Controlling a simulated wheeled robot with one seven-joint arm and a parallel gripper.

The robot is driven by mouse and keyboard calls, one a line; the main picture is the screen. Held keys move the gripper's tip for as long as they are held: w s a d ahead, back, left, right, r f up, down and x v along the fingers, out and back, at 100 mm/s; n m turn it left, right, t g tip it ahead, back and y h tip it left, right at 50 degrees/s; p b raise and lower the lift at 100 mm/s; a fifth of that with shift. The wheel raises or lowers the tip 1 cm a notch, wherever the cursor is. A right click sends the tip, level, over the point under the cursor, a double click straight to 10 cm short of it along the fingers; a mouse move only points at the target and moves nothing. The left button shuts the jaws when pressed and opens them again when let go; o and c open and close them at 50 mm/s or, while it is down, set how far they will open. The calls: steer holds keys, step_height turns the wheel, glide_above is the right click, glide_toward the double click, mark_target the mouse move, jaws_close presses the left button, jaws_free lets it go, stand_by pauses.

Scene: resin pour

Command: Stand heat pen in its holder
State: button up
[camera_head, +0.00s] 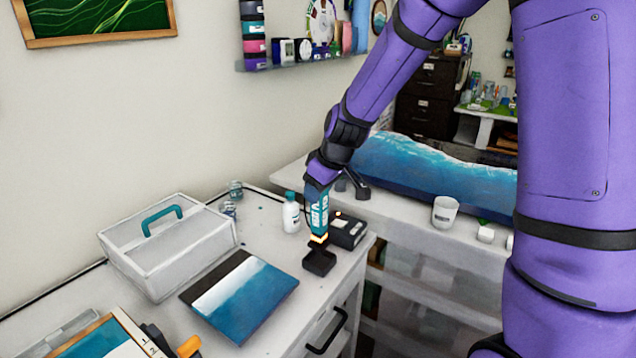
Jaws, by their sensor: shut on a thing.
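The heat pen (318,212) is a teal barrel with white lettering and a glowing yellow-orange band near its lower end. My gripper (322,184) is shut on its upper part and holds it roughly upright. The small black block that looks like the holder (320,263) sits near the front right edge of the white worktop, directly below the pen. The pen's lower end meets or overlaps the top of the holder in the picture; I cannot tell whether it is inside or just above. My purple arm hides the pen's top.
A dark box (348,231) with an orange light stands just right of the pen. A white bottle (291,214) with a teal cap stands close on the left. A blue-and-white panel (245,300) and a grey case (168,250) with a teal handle lie further left.

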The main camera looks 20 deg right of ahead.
mark_target(318, 210)
steer(key=shift+f, duration=2.9)
steer(key=o, duration=1)
steer(key=v, duration=1)
steer(key=shift+s+r, duration=0.1)
steer(key=shift+r, duration=0.25)
